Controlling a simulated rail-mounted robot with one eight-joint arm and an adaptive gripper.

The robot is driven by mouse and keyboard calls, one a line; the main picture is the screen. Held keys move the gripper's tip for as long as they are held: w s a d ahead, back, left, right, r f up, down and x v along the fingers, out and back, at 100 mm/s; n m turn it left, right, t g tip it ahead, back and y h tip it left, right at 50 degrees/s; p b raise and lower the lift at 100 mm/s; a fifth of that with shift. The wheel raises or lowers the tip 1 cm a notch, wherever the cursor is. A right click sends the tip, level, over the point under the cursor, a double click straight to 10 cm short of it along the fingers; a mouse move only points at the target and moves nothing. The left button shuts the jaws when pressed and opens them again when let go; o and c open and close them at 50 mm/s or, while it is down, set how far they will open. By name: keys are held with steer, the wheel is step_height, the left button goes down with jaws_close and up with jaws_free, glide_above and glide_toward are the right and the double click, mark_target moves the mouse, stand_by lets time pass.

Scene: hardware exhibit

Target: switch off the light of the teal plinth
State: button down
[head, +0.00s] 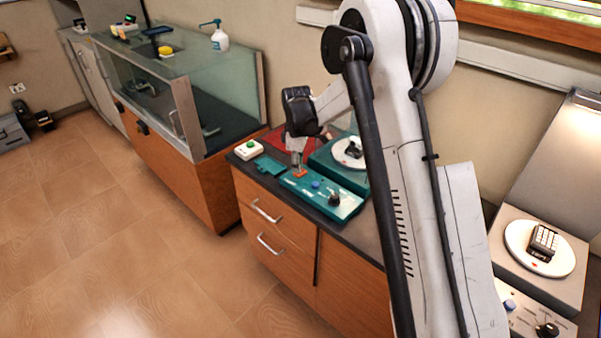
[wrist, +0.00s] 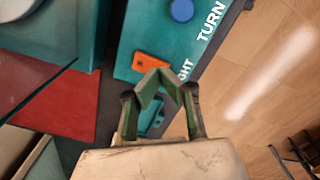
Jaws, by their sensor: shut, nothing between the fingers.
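The teal plinth (head: 325,160) stands on the dark counter, with a white round turntable (head: 343,152) on it that carries a dark object. Its teal control panel (head: 312,190) lies in front, with an orange switch (head: 300,173), a blue button (head: 316,184) and a black knob (head: 334,199). In the wrist view, the orange switch (wrist: 150,62) sits beside partly hidden "LIGHT" lettering. My gripper (head: 298,170) is shut and empty, pointing down at the switch. Its fingertips (wrist: 158,76) overlap the switch's edge in the wrist view; I cannot tell whether they touch. My arm hides part of the plinth.
A white box with a green button (head: 248,149) stands at the counter's left end. A red surface (wrist: 62,105) lies beside the panel. A glass display case (head: 180,90) stands left. A pale plinth (head: 565,285) with its own controls stands right. The floor in front is clear.

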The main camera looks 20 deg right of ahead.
steer(key=shift+f+b, duration=0.45)
steer(key=shift+f, duration=0.15)
stand_by(0.4)
steer(key=shift+r, duration=0.1)
steer(key=shift+r+p, duration=1.3)
steer(key=shift+r, duration=2.1)
steer(key=s+r+m+t, duration=0.3)
steer(key=s+r+m, duration=0.3)
steer(key=s+r, duration=1.1)
steer(key=s+m+t, duration=0.4)
steer(key=s+m, duration=0.2)
steer(key=s, duration=1.6)
step_height(320, 180, down, 30)
steer(key=b, duration=3)
steer(key=shift+r, duration=0.2)
